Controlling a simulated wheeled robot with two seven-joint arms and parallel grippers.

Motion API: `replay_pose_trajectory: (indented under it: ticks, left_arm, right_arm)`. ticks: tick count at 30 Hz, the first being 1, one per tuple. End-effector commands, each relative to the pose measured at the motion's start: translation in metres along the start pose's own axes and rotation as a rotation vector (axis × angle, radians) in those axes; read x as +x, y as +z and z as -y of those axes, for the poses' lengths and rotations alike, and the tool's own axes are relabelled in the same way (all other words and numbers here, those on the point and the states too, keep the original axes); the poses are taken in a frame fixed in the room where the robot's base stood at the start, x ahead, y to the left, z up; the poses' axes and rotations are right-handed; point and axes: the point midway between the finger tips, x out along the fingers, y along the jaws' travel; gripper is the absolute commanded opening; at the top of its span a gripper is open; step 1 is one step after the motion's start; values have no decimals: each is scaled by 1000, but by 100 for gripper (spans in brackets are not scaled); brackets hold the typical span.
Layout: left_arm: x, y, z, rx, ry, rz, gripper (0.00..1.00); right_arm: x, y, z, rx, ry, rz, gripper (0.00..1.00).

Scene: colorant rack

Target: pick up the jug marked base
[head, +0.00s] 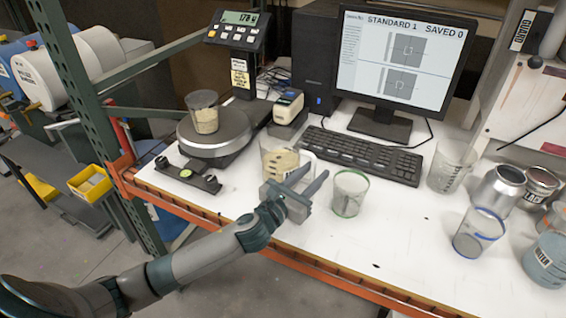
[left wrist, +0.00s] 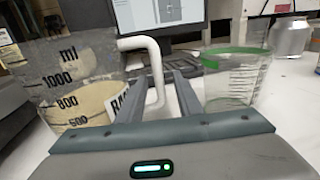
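The jug marked base is a clear measuring jug (head: 279,161) holding beige stuff, upright on the white bench in front of the scale. In the left wrist view the jug (left wrist: 75,85) is at the left, with volume marks, a partly hidden label starting "BA" and a white handle (left wrist: 155,65). My left gripper (head: 317,169) is at the jug's right side, its fingers apart. In the left wrist view the handle appears between the open fingers (left wrist: 162,80); I cannot tell whether they touch it. My right gripper is not in view.
A green-rimmed clear cup (head: 349,193) stands close to the right of my left gripper. The scale (head: 214,133) bears a cup of beige stuff (head: 204,113). A keyboard (head: 362,154) lies behind. Cups and cans, including a blue-rimmed cup (head: 478,234), stand at the right.

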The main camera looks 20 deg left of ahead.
Motion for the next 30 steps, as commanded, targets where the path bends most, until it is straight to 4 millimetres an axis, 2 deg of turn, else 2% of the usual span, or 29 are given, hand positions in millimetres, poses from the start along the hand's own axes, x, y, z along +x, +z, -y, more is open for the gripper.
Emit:
replay_pose_trajectory:
  ticks: [5,6,10,30]
  left_arm:
    - [0,0,0,0,0,0,33]
    - [0,0,0,0,0,0,30]
    - [0,0,0,0,0,0,0]
    - [0,0,0,0,0,-1,0]
  right_arm:
    - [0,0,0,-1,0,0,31]
    - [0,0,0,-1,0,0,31]
    - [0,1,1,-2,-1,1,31]
    - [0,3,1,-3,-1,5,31]
